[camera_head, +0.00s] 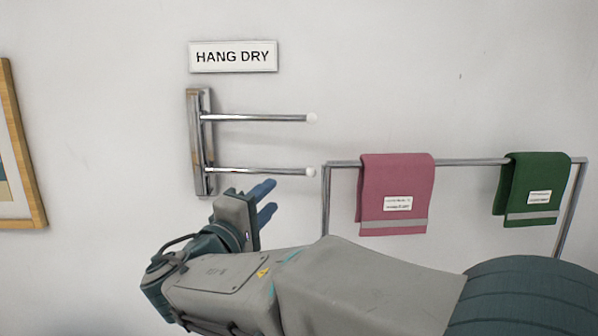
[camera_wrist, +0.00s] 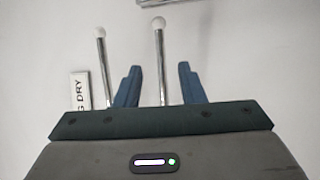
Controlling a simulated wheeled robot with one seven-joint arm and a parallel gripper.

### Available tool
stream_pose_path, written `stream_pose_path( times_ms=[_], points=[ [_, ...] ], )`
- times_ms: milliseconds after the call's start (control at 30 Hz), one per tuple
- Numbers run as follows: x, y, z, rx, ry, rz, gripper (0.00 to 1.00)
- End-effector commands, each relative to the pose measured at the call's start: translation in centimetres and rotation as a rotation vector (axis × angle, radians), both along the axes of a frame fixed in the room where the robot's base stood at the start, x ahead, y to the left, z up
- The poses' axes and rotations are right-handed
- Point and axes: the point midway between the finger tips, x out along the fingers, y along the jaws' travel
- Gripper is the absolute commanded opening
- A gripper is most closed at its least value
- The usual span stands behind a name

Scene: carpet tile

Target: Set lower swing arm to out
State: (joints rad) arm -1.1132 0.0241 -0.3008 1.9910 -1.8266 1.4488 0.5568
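A chrome wall bracket (camera_head: 203,150) carries two thin swing arms, both pointing right in the head view and roughly parallel. The lower swing arm (camera_head: 262,170) ends in a white ball tip (camera_head: 311,172). The upper swing arm (camera_head: 262,118) has a matching tip. My gripper (camera_head: 274,195) is open, its blue fingers just below the lower arm in the head view. In the wrist view, the lower arm (camera_wrist: 159,60) lines up between the spread fingers of my gripper (camera_wrist: 160,66), and the upper arm (camera_wrist: 102,65) lies left of them. Contact cannot be told.
A "HANG DRY" sign (camera_head: 233,57) is above the bracket. To the right, a metal rail (camera_head: 470,162) holds a pink towel (camera_head: 397,190) and a green towel (camera_head: 533,185). A wooden picture frame (camera_head: 22,150) hangs at left. The wall above the rail is clear.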

Motion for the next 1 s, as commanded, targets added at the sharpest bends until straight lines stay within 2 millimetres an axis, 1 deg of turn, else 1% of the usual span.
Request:
stream_pose_path(
  times_ms=[167, 400, 600, 700, 800, 1000],
  points=[
    [2.0, -1.3, 0.7, 0.0, -0.002, -0.003, 0.36],
    [6.4, -3.9, 1.7, -0.002, 0.001, -0.004, 0.36],
    [9.5, -5.7, 2.3, -0.003, 0.001, -0.003, 0.36],
    [10.5, -6.3, 2.4, -0.001, 0.001, -0.002, 0.36],
    [11.1, -6.6, 2.5, 0.0, 0.0, -0.001, 0.36],
    [11.4, -6.8, 2.5, 0.0, 0.001, 0.0, 0.36]
  ],
)
